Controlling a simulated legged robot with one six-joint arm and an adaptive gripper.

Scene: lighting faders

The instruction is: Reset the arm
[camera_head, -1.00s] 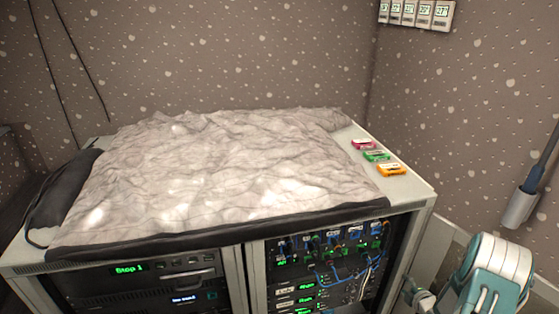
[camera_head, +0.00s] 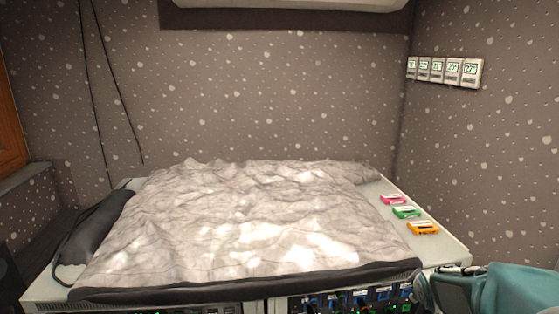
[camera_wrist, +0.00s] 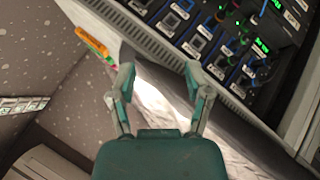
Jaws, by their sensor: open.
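My gripper (camera_wrist: 158,85) shows in the wrist view with its two teal and grey fingers spread apart and nothing between them. Beyond the fingers are the cabinet's edge and the pale cloth. In the head view my teal arm is at the lower right, beside the cabinet's front right corner; the fingertips cannot be made out there. A crumpled pale cloth (camera_head: 240,220) with a dark edge covers most of the cabinet top (camera_head: 440,250).
Pink (camera_head: 393,200), green (camera_head: 407,212) and orange (camera_head: 423,228) cassettes lie on the cabinet top's right side. Rack gear with cables (camera_wrist: 225,40) fills the cabinet front. Several small display panels (camera_head: 445,71) hang on the right wall. Dark cables hang at the back left.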

